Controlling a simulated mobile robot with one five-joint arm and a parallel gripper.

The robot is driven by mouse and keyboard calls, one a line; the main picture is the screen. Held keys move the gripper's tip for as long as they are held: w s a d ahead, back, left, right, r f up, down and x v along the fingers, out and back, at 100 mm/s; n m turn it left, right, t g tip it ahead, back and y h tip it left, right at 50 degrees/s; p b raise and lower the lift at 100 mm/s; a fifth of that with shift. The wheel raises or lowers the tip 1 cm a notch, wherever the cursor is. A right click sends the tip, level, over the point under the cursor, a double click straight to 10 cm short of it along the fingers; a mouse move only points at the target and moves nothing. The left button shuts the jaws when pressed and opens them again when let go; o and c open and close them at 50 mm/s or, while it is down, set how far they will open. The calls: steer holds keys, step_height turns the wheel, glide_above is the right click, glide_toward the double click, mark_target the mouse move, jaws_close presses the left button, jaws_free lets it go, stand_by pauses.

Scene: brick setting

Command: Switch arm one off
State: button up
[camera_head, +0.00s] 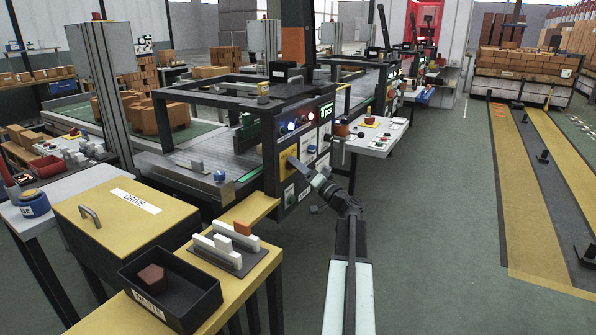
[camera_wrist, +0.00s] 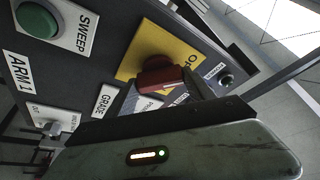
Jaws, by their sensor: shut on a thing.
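A red rotary knob (camera_wrist: 165,78) sits on a yellow plate (camera_wrist: 135,62) on the dark control panel (camera_wrist: 75,75) in the wrist view. The lettering on the plate is mostly hidden. The label ARM1 (camera_wrist: 19,75) is at the left of the panel. My gripper (camera_wrist: 160,92) reaches up to the knob and is shut on it; its fingertips are partly hidden. In the head view my gripper (camera_head: 294,163) touches the front of the panel at the yellow plate (camera_head: 287,166), and the knob is hidden there.
A green SWEEP button (camera_wrist: 38,20) and a small toggle (camera_wrist: 50,128) are on the panel. A yellow DRIVE box (camera_head: 120,215) and a black bin (camera_head: 172,289) stand at the left. A side shelf (camera_head: 372,138) juts out right of the panel. The floor (camera_head: 440,240) at right is open.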

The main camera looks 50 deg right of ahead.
stand_by(0.4)
steer(key=o, duration=1.4)
steer(key=b+v, duration=0.2)
steer(key=v, duration=0.6)
